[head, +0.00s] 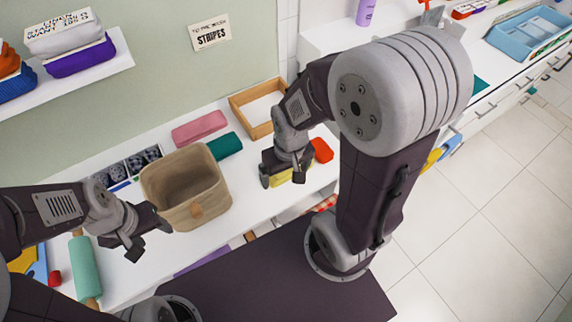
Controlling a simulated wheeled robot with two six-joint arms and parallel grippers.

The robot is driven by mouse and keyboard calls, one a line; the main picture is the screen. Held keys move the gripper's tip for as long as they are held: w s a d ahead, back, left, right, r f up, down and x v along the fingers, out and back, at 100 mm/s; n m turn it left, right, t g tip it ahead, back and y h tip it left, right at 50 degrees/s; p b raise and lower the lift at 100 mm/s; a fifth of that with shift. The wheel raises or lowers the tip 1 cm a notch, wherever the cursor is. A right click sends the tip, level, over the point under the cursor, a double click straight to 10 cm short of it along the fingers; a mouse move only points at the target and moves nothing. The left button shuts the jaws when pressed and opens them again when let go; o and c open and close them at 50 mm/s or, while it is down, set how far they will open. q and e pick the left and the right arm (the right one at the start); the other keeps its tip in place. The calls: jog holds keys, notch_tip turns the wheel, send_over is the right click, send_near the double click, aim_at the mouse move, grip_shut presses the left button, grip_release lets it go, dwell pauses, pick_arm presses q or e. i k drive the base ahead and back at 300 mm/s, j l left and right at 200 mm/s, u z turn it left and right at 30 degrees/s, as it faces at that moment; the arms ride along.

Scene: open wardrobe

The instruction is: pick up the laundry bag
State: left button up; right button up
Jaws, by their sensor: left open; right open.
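A beige, open-topped fabric bag (208,208), which looks like the laundry bag, stands upright on the white shelf in the head view. It has a small tan tab on its front and looks empty inside. My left gripper (150,243) is open and empty, in front of the bag's left side and apart from it. My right gripper (281,180) is open, to the right of the bag, above or beside a yellow item (281,179). I cannot tell whether it touches that item.
A pink roll (198,128) and a green roll (225,146) lie behind the bag. A wooden tray (262,108) and a red item (321,150) are to the right. A divided box (128,167) and a mint roll (85,268) are to the left. An upper shelf (75,82) overhangs the back left.

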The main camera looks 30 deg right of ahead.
aim_at(189, 174)
jog(key=j, duration=1.1)
jog(key=k+j, duration=0.1)
jog(key=j, duration=1)
